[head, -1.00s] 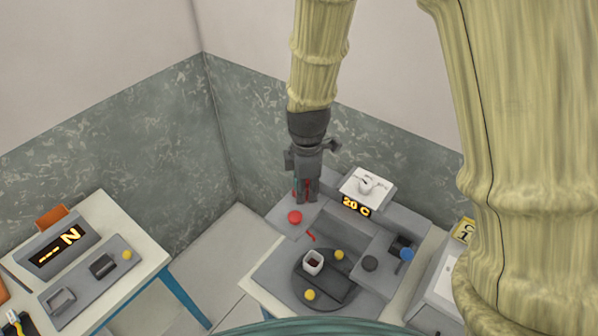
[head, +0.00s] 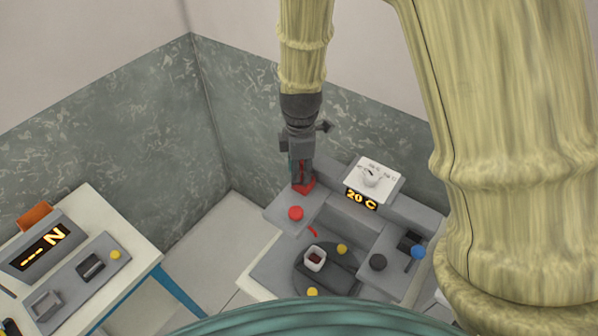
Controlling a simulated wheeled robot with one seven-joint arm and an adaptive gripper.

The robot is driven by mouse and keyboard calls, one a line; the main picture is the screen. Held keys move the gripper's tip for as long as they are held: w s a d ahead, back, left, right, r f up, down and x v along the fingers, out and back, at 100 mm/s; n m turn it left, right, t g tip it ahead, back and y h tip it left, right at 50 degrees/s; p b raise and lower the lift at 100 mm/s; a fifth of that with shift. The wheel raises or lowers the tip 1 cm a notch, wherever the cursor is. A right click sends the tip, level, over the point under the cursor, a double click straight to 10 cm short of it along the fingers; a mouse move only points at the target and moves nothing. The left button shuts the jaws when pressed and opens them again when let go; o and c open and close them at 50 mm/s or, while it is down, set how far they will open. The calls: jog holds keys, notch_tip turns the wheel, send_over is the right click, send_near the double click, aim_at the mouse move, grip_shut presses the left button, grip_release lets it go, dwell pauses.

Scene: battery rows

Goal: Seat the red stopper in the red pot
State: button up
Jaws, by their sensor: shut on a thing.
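My gripper (head: 302,180) points down at the back left of the grey worktop, its fingers shut on a narrow red piece (head: 301,168), which looks like the red stopper. A wider red body (head: 308,187), likely the red pot, shows right at the fingertips. The fingers hide much of both. I cannot tell whether the stopper is in the pot, touching it or just above it. A round red knob or cap (head: 296,213) sits in front of the gripper.
A white dial box (head: 373,177) with a "20 C" display stands right of the gripper. In front are a dark round plate (head: 299,280), a white cup (head: 315,258), yellow knobs (head: 342,249) and a blue knob (head: 418,252). Another table (head: 137,259) stands left.

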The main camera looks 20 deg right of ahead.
aim_at(301, 163)
jog(key=shift+s+r, duration=0.3)
jog(key=shift+s, duration=0.35)
jog(key=shift+w+f, duration=0.15)
jog(key=shift+f, duration=0.05)
jog(key=o, duration=0.7)
jog(key=shift+w+f, duration=0.15)
jog(key=shift+w, duration=0.1)
jog(key=shift+s+r, duration=0.2)
jog(key=shift+s, duration=0.05)
jog(key=shift+w+r, duration=0.25)
jog(key=shift+r, duration=0.25)
jog(key=shift+s+r+b, duration=0.2)
jog(key=shift+r+b, duration=1.5)
jog(key=shift+r, duration=3.85)
